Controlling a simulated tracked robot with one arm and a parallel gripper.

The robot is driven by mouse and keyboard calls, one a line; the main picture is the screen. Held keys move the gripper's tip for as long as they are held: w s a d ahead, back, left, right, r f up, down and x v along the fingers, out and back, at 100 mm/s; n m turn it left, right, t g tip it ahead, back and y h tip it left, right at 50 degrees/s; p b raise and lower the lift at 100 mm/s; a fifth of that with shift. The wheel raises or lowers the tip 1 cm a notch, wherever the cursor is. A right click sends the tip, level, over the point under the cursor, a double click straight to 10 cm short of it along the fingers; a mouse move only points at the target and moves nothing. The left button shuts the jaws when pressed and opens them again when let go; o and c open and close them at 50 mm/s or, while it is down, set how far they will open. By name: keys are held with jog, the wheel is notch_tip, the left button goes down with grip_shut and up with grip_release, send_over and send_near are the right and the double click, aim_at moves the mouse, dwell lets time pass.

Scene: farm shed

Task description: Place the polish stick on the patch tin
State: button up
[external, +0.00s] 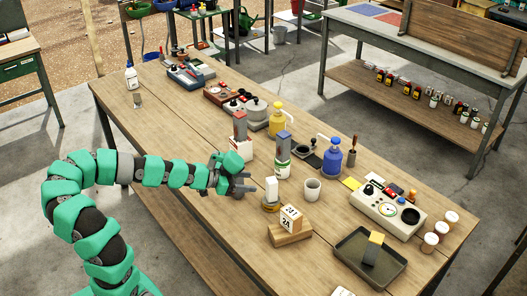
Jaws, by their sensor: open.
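My gripper (246,184) is open and empty above the middle of the wooden table. No label marks the polish stick or the patch tin, so I cannot tell which they are. A grey stick-like block with a red top (240,125) stands on a white and red box (241,149), behind my gripper. A blue-grey block (284,139) stands on a white and green tin (283,166) to the right. A pale block (271,187) stands on a low round yellowish tin (270,206), just right of my gripper. A yellow-ended grey block (375,246) rests on a dark tray (346,262).
A grey cup (312,189), a numbered block on a wooden stand (291,229), a blue jug (332,156) and a yellow jug (277,120) crowd the right of my gripper. The table's left part is mostly clear.

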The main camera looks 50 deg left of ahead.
jog(key=w+a+r+n+g+y, duration=0.1)
jog(key=a+r+n+g+y, duration=0.15)
jog(key=a+r, duration=0.3)
notch_tip(320, 180, up, 13)
jog(key=n+t+y, duration=0.1)
jog(key=t+y, duration=0.1)
jog(key=y, duration=0.1)
jog(key=s+d+r+t, duration=0.1)
jog(key=s+d+r, duration=0.1)
jog(key=d+r, duration=0.3)
jog(key=s+d+r+t, duration=0.1)
jog(key=d+r, duration=0.4)
jog(key=r, duration=0.7)
jog(key=s+d+r+n+t, duration=0.1)
jog(key=s+d+r, duration=0.2)
jog(key=r, duration=0.6)
jog(key=shift+s+d, duration=0.4)
jog(key=shift+d, duration=0.65)
jog(key=shift+t+h, duration=0.25)
